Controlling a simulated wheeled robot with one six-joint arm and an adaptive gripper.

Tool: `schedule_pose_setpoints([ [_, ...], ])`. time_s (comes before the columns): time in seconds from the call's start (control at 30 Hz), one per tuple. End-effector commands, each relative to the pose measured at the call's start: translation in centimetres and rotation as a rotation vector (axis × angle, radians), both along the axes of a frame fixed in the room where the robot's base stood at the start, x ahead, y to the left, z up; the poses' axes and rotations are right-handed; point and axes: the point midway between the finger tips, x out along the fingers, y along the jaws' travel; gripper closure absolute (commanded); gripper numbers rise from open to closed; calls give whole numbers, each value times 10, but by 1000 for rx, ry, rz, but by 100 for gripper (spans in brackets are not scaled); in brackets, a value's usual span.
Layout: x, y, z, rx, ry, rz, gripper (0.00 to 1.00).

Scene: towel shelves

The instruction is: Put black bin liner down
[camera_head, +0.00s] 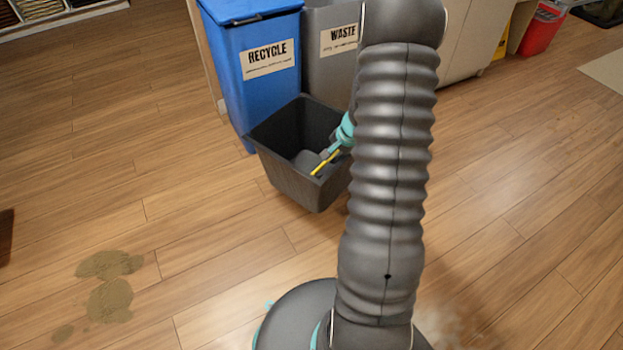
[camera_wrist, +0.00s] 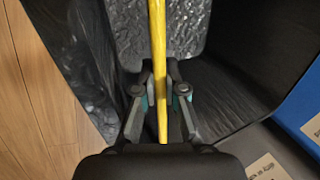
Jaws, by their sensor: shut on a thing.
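The black bin liner (camera_head: 288,182) is an open, square, dark tub. It stands in front of the blue and grey bins, and I cannot tell whether its base rests on the floor. My gripper, dark with teal parts, reaches in at its right side and is partly hidden by my arm. The liner's dark inner wall (camera_wrist: 240,85) fills the right side there.
A blue RECYCLE bin (camera_head: 228,85) and a grey WASTE bin (camera_head: 322,75) stand just behind the liner. Cabinets (camera_head: 470,35) and a red bin (camera_head: 540,32) are at the back right. Brown patches (camera_head: 110,300) mark the floor at the lower left. The wooden floor (camera_head: 190,210) on the left is otherwise open.

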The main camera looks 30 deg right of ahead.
Motion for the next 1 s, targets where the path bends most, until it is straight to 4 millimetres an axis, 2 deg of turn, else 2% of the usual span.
schedule_pose_setpoints([
  [0.03, -5, -21, 3, 2, -5, -91, 100],
  [0.13, -14, -51, 7, 10, -13, -237, 100],
  [0.23, -20, -69, 9, 15, -20, -328, 100],
  [0.33, -20, -75, 7, 18, -22, -367, 100],
  [0.47, -7, -66, -4, 19, -22, -374, 100],
  [0.8, 45, -25, -43, 18, -21, -371, 100],
  [1.0, 66, -9, -58, 18, -23, -372, 100],
])
